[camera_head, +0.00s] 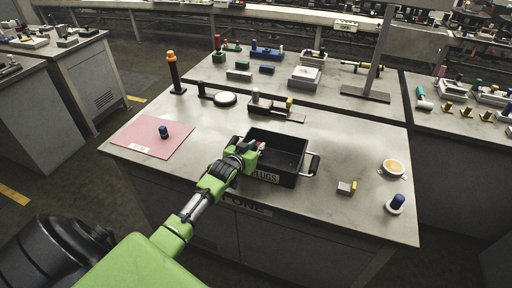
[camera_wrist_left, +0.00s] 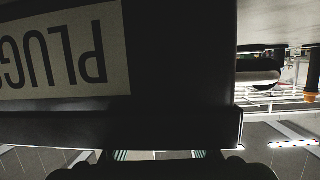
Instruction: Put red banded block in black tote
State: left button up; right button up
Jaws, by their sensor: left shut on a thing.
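The black tote (camera_head: 273,178), with a white "PLUGS" label on its front wall, stands on the grey table. Its dark wall and label fill much of the left wrist view (camera_wrist_left: 180,60), upside down. My left gripper (camera_head: 251,150) is at the tote's left side, near its upper rim. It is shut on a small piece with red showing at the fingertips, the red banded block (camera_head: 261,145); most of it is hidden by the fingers. I cannot tell whether it is inside the tote's rim. My right gripper is not in view.
A small dark tray (camera_head: 272,110) stands behind the tote.

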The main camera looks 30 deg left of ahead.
pick_arm(q)
jog(key=o, duration=1)
jog(key=shift+s+f, duration=0.1)
jog(key=shift+f, duration=0.15)
jog(key=shift+c, duration=0.2)
jog(key=shift+d+f, duration=0.1)
jog(key=shift+s+f, duration=0.15)
jog(key=shift+s, duration=0.05)
jog(key=v, duration=0.6)
jog(key=r+v, duration=0.1)
jog(key=v, duration=0.5)
jog(key=shift+w, duration=0.3)
